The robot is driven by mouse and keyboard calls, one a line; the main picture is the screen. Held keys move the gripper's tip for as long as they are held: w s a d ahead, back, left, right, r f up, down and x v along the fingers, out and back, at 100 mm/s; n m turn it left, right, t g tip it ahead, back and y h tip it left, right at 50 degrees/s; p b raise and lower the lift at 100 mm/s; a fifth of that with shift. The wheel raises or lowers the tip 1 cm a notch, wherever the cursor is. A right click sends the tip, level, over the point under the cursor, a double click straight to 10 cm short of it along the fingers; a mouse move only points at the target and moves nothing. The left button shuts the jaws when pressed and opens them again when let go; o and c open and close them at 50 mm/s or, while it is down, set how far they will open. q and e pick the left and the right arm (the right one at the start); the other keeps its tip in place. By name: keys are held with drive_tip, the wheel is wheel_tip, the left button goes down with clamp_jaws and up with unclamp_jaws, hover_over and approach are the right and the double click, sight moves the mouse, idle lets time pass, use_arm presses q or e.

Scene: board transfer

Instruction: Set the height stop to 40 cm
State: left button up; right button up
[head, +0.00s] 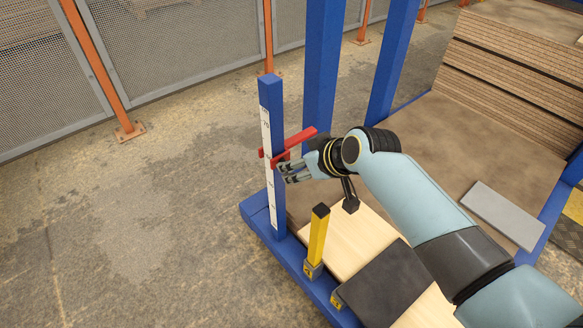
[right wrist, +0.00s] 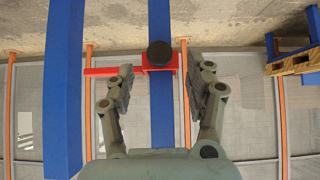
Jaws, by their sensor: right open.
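The height stop (head: 300,138) is a red slider with a red bar, set on a blue post (head: 271,95) with a white scale (head: 267,127). It sits below the 70 mark; the exact reading beside it is too small to tell. My right gripper (head: 283,172) is at the post, just below the red bar. In the right wrist view, the stop (right wrist: 101,72) and its black knob (right wrist: 160,54) lie ahead, between the open fingers of my right gripper (right wrist: 163,88). I cannot tell whether a finger touches the stop. My left gripper is not in view.
A yellow post (head: 318,236) stands on the blue base frame (head: 259,214), near pale boards (head: 352,240) and a dark panel (head: 385,285). A stack of brown boards (head: 510,75) is at the back right. The floor to the left is clear up to the mesh fence (head: 180,50).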

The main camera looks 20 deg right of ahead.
drive_tip(key=b+x, duration=0.1)
drive_tip(key=x, duration=0.3)
drive_tip(key=shift+w+a+f, duration=0.1)
drive_tip(key=shift+w+f, duration=0.15)
drive_tip(key=shift+c, duration=0.4)
clamp_jaws()
